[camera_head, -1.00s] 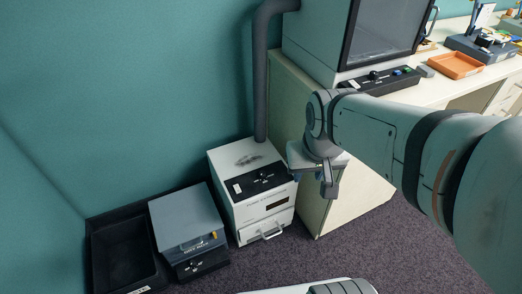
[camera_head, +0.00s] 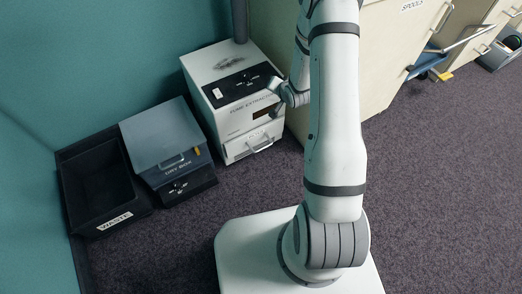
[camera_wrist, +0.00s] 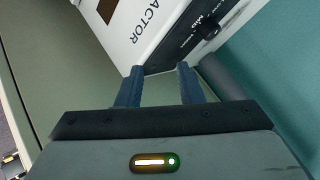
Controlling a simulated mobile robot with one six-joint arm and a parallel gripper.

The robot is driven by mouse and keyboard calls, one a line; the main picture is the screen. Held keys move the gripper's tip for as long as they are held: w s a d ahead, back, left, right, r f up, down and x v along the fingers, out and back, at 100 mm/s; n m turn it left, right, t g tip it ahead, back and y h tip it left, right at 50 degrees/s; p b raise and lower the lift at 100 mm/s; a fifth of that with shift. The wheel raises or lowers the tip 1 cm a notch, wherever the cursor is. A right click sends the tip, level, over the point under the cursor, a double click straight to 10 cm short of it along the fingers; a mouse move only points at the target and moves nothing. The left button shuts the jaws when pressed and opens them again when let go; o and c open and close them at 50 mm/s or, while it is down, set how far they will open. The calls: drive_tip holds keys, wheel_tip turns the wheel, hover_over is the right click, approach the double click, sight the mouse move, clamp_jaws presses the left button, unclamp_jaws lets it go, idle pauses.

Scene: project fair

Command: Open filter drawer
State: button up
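The fume extractor (camera_head: 207,72) is a white box with a black control panel on top. It stands on the floor against the teal wall. Its filter drawer (camera_head: 251,143) is low on the front, with a pale bar handle (camera_head: 261,146), and looks closed. My gripper (camera_head: 279,108) is beside the extractor's right front, above drawer height; the arm partly hides it. In the wrist view my gripper (camera_wrist: 158,80) has its two dark blue fingers apart with nothing between them. The extractor's white front (camera_wrist: 140,38) lies beyond the fingertips. The drawer handle is outside the wrist view.
Left of the extractor stand a grey dry box (camera_head: 160,135) and a black waste bin (camera_head: 100,180). A cream cabinet (camera_head: 375,60) rises close on the right. A blue-handled cart (camera_head: 445,62) is farther right. Dark carpet (camera_head: 190,235) is free in front.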

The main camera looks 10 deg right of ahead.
wheel_tip(320, 180, down, 22)
drive_tip(key=s+a+r+m+t+y+b, duration=0.1)
drive_tip(key=s+a+m+t+y+b, duration=0.2)
drive_tip(key=b, duration=0.4)
drive_tip(key=m+t+b, duration=0.2)
drive_tip(key=m+b, duration=0.2)
approach(263, 148)
drive_tip(key=w+f, duration=0.2)
drive_tip(key=w, duration=0.2)
drive_tip(key=b+x, duration=0.1)
drive_tip(key=x, duration=0.3)
drive_tip(key=b+x, duration=0.1)
drive_tip(key=x, duration=0.1)
drive_tip(key=shift+w+a+r+b, duration=0.15)
drive_tip(key=shift+a+b, duration=0.2)
drive_tip(key=shift+a, duration=0.05)
drive_tip(key=shift+x, duration=0.75)
drive_tip(key=shift+r, duration=0.1)
drive_tip(key=shift+c, duration=0.2)
clamp_jaws()
